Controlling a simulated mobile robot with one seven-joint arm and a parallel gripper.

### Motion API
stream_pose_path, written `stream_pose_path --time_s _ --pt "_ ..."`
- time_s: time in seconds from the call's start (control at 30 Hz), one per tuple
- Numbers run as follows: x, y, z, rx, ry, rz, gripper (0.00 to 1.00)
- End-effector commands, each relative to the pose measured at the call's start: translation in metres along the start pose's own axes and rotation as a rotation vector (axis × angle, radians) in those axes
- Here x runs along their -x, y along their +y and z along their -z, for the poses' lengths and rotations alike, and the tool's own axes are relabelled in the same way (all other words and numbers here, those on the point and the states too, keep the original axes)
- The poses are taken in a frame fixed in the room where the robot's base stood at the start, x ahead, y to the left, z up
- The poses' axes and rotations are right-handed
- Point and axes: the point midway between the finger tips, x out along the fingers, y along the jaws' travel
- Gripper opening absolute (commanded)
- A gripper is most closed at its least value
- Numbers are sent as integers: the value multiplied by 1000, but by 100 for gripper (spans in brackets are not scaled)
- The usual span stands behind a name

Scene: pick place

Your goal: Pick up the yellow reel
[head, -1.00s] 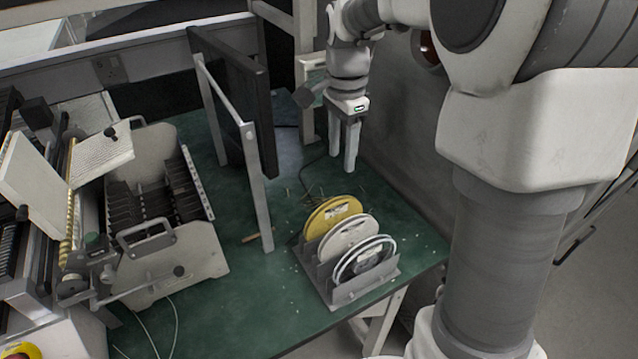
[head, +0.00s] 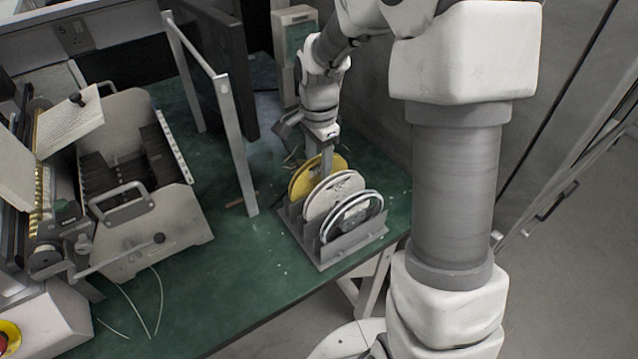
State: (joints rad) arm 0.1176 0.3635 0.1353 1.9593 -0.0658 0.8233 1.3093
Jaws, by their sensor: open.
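The yellow reel (head: 302,181) stands upright in the rear slot of a grey rack (head: 352,244) on the green bench. My gripper (head: 322,168) points down at the yellow reel from above, with a finger in front of the reel's face. The jaws are open; the far finger is mostly hidden, and I cannot tell whether either finger touches the reel. A white reel (head: 333,194) and a white-rimmed reel with a dark middle (head: 352,217) stand in front of it in the same rack.
A metal frame with a dark panel (head: 222,70) stands left of my gripper. A bench machine with black slots (head: 130,170) is further left. A grey wall (head: 385,110) is close on the right.

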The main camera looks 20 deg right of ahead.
Motion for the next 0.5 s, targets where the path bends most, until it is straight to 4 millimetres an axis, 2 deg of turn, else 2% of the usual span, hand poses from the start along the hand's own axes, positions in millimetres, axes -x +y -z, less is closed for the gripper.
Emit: stream_pose_path --time_s 0.03,0.1,0.4,0.5 --pt "-10 1 1 -1 -1 -2 54" --pt "-16 1 1 -2 -1 -2 54" --pt "-19 0 1 -2 0 1 54" --pt "-19 0 1 -1 0 1 36"
